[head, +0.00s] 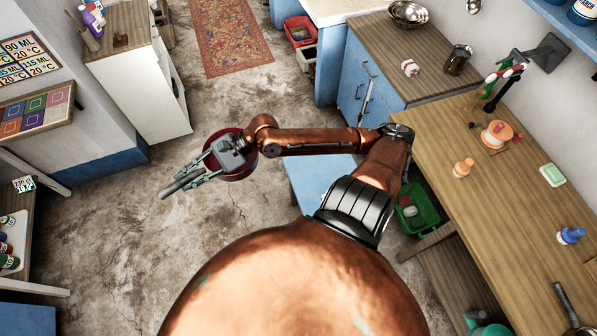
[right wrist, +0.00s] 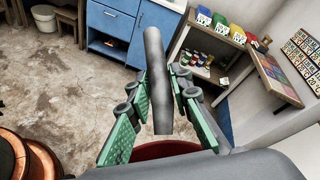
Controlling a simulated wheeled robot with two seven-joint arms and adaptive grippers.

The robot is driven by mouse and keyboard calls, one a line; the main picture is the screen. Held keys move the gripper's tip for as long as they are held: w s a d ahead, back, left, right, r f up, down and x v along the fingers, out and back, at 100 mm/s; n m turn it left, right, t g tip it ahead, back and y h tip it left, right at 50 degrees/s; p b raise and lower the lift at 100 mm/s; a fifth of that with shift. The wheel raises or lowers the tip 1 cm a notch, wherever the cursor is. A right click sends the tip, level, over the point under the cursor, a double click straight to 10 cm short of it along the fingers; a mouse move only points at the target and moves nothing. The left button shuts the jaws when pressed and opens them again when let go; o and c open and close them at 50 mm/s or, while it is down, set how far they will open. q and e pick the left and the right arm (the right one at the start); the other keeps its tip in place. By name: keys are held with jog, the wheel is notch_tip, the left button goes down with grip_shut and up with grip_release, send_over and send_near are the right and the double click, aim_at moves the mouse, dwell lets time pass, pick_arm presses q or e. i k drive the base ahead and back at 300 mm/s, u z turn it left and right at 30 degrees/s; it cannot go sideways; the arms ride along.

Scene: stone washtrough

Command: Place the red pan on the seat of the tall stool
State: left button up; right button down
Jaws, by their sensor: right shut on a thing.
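The red pan (head: 240,173) hangs in the air over the stone floor in the head view, partly hidden under my right wrist. Its grey handle points to the lower left. My right gripper (head: 200,174) is shut on the handle. In the right wrist view the green fingers (right wrist: 157,108) stand on both sides of the grey handle (right wrist: 156,70), and a strip of the red pan (right wrist: 166,150) shows below. My left gripper is out of view.
A wooden workbench (head: 500,215) with tools and spools runs along the right. A blue cabinet (head: 358,85) stands behind. A white cabinet (head: 150,85) is at the upper left. A green bin (head: 418,212) is by the workbench. The floor at the left middle is clear.

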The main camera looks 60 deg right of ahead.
aim_at(326, 174)
jog(key=i, duration=1.2)
jog(key=z, duration=2.6)
